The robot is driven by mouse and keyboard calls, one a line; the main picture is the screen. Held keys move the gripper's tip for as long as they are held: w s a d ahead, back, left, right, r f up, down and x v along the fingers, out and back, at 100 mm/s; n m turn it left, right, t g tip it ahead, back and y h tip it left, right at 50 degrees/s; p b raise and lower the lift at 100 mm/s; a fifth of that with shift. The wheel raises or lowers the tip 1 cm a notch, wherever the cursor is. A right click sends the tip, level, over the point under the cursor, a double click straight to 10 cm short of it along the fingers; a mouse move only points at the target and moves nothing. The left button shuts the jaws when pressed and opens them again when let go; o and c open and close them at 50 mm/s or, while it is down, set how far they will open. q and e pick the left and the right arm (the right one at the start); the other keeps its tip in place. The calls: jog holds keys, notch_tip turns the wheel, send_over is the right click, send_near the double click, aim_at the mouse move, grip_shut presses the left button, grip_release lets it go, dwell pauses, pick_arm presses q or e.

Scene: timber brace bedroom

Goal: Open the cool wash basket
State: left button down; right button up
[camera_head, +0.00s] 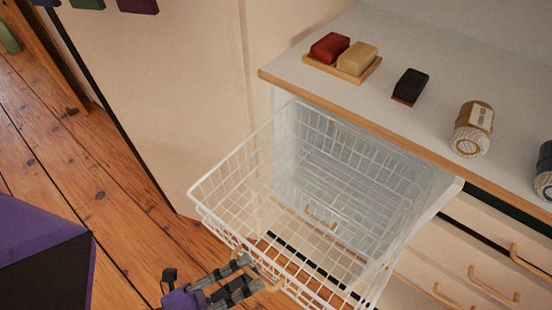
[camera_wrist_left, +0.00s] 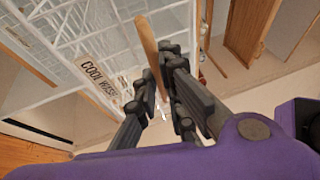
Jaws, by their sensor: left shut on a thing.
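The cool wash basket (camera_head: 222,183) is a white wire basket, pulled well out from under the counter in the head view. In the left wrist view its wires fill the upper left, with a tag (camera_wrist_left: 97,78) reading "COOL WASH" on its front. My left gripper (camera_head: 258,272) is at the front of the basket, shut on its wooden handle (camera_head: 270,283). In the left wrist view the handle (camera_wrist_left: 148,48) runs between the fingers. My right gripper is not in either view.
A grey counter (camera_head: 442,104) with a wooden edge is above the basket's bay. Soap blocks (camera_head: 356,57) and a jar (camera_head: 473,128) stand on it. Drawers with wooden handles (camera_head: 494,287) are at the right. Plank floor (camera_head: 95,150) is open at the left.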

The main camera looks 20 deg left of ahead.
pick_arm(q)
jog(key=shift+s+a+f, duration=0.1)
jog(key=shift+s, duration=0.05)
jog(key=c, duration=1.8)
grip_release()
jog(key=shift+c, duration=0.2)
jog(key=v, duration=1.2)
